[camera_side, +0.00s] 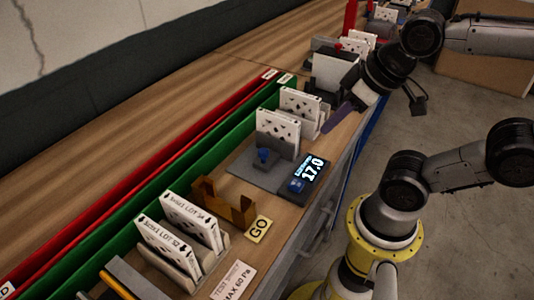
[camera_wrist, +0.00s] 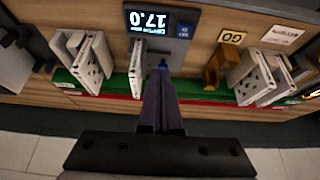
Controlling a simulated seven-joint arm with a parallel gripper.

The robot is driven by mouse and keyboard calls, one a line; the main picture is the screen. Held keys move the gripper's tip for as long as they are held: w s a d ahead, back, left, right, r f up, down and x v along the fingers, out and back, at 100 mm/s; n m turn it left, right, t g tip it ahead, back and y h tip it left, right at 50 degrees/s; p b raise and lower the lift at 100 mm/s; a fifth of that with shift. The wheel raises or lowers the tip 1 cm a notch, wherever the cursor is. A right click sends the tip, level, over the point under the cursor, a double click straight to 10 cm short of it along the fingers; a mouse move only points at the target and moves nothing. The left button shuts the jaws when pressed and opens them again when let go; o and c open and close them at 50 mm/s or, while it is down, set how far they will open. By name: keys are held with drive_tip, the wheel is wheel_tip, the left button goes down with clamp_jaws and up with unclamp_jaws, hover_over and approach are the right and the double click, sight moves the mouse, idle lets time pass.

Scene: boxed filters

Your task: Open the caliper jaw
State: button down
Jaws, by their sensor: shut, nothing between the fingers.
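The caliper is a grey base (camera_side: 247,172) with a display unit (camera_side: 308,176) reading 17.0 and a small blue knob (camera_side: 263,154). A white perforated filter (camera_side: 278,133) stands upright at its grey jaw. In the wrist view the display (camera_wrist: 150,20) appears upside down, with the filter (camera_wrist: 136,70) below it and the blue knob (camera_wrist: 163,64) just beyond my fingertips. My gripper (camera_side: 327,130) has dark purple fingers, shut and empty. In the side view it is up and right of the caliper, apart from it. The fingers (camera_wrist: 159,82) partly cover the jaw area in the wrist view.
A brown bracket (camera_side: 226,205) and a GO label (camera_side: 258,229) are in front of the caliper. Boxed filters (camera_side: 190,220) stand nearer the camera, and more filters (camera_side: 300,108) stand behind. Green (camera_side: 120,235) and red (camera_side: 100,215) channels run along the left.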

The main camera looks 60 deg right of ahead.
drive_tip(key=c, duration=1.2)
unclamp_jaws()
drive_tip(key=shift+c, duration=0.2)
drive_tip(key=shift+o, duration=1.4)
drive_tip(key=shift+s+m, duration=0.15)
drive_tip(key=shift+m, duration=0.35)
drive_tip(key=shift+o, duration=1.1)
drive_tip(key=shift+r+m, duration=0.35)
drive_tip(key=shift+m, duration=0.05)
drive_tip(key=shift+o, duration=0.8)
drive_tip(key=w+r+m+g, duration=0.1)
drive_tip(key=r+m, duration=0.1)
drive_tip(key=shift+w+r+m, duration=0.1)
drive_tip(key=shift+w+m, duration=0.2)
drive_tip(key=shift+w, duration=0.1)
drive_tip(key=m+g, duration=0.5)
hover_over(264, 151)
drive_tip(key=f, duration=0.1)
wheel_tip(264, 151, down, 14)
drive_tip(key=shift+f, duration=0.1)
